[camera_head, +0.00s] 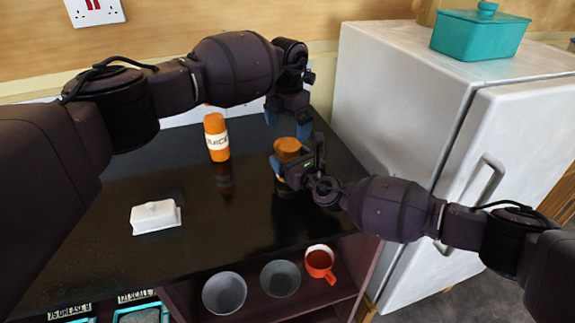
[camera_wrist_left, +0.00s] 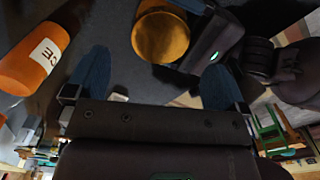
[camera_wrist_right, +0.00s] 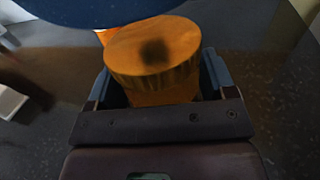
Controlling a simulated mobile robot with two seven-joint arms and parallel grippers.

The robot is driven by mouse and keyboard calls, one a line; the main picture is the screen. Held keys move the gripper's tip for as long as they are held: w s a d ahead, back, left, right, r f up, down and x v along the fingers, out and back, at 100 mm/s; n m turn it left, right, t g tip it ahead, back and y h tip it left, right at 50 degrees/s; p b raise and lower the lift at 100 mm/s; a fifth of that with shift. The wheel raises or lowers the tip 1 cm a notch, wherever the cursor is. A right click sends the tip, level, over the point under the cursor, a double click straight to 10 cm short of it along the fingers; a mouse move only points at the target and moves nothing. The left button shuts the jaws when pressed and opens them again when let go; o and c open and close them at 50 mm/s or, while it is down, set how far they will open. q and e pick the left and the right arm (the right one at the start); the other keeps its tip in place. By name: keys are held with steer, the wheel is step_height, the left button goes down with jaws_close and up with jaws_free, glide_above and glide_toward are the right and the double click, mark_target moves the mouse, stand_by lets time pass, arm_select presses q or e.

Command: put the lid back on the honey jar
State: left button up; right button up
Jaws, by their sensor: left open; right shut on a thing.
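The honey jar (camera_head: 284,182) stands upright on the dark counter, amber and partly hidden by my right gripper (camera_head: 297,160). That gripper is shut around its body, as the right wrist view shows. A round orange-gold lid (camera_head: 287,146) with a ridged edge sits on top of the jar, wider than the body below. It also shows in the right wrist view (camera_wrist_right: 155,48) and left wrist view (camera_wrist_left: 160,36). I cannot tell whether it is fully seated. My left gripper (camera_head: 288,121) is open and empty just above and behind the lid, fingers pointing down.
An orange juice bottle (camera_head: 216,137) stands left of the jar. A white butter dish (camera_head: 155,217) sits at the front left. Bowls (camera_head: 224,293) and a red mug (camera_head: 319,263) are on the shelf below. A white fridge (camera_head: 400,90) stands right, with a teal pot (camera_head: 480,36) on top.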

arm_select(q)
step_height(320, 180, up, 7)
steer(key=shift+r, duration=0.2)
stand_by(0.3)
arm_select(e)
steer(key=o, duration=1.7)
steer(key=p+v, duration=0.1)
steer(key=v, duration=0.8)
steer(key=shift+s+d+r+p, duration=0.1)
steer(key=shift+s+d+p, duration=0.1)
steer(key=shift+p, duration=0.15)
steer(key=shift+s+d, duration=0.3)
steer(key=shift+s, duration=0.25)
arm_select(q)
steer(key=r, duration=0.3)
steer(key=shift+s+r, duration=0.1)
steer(key=shift+s, duration=0.1)
